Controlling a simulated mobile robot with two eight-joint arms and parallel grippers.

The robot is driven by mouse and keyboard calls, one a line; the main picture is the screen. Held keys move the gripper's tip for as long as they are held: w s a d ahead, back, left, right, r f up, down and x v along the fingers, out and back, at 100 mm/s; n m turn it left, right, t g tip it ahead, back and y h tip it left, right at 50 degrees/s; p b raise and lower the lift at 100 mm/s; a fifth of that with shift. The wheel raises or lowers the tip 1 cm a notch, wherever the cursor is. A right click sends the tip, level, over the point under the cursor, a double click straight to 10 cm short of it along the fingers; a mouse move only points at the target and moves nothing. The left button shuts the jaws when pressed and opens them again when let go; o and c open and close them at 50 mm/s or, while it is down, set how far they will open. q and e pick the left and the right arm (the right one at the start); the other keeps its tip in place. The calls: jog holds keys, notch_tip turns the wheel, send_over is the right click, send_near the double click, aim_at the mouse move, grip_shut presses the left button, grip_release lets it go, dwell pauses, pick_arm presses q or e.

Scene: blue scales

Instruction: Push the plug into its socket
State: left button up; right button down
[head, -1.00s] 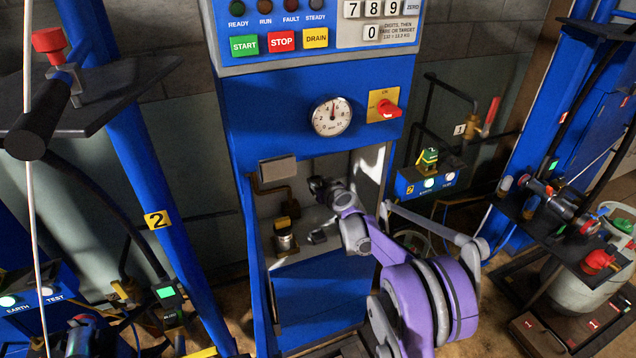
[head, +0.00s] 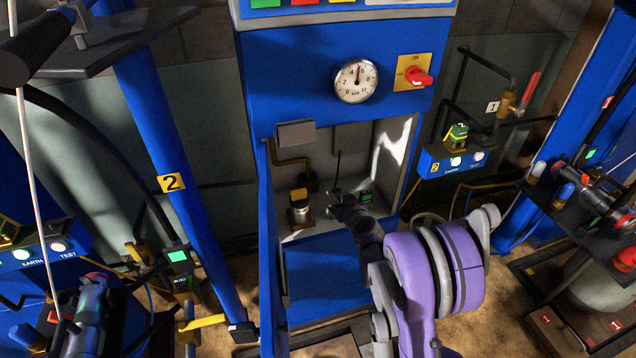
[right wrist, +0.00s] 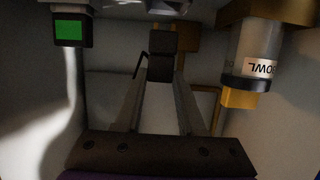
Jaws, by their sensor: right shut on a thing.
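My right gripper (head: 337,202) is low inside the open bay of the blue cabinet, and its long fingers also show in the right wrist view (right wrist: 163,78). It is shut on a small dark block (right wrist: 163,42), which looks like the plug, though its details are too dark to read. A thin dark line stands up above the gripper in the head view. A black box with a lit green face (right wrist: 70,28) is beside the gripper; it also shows in the head view (head: 366,197). I cannot make out the socket for certain. My left gripper is not in view.
The bay's blue door (head: 268,240) stands open on the left. A gauge (head: 356,81) and red switch (head: 420,76) are above.

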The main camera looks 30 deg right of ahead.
jog(key=shift+s+f, duration=0.2)
dwell(0.6)
jog(key=shift+f, duration=1.25)
jog(key=shift+f, duration=0.4)
jog(key=shift+c, duration=2.1)
grip_release()
jog(key=shift+s+a, duration=0.1)
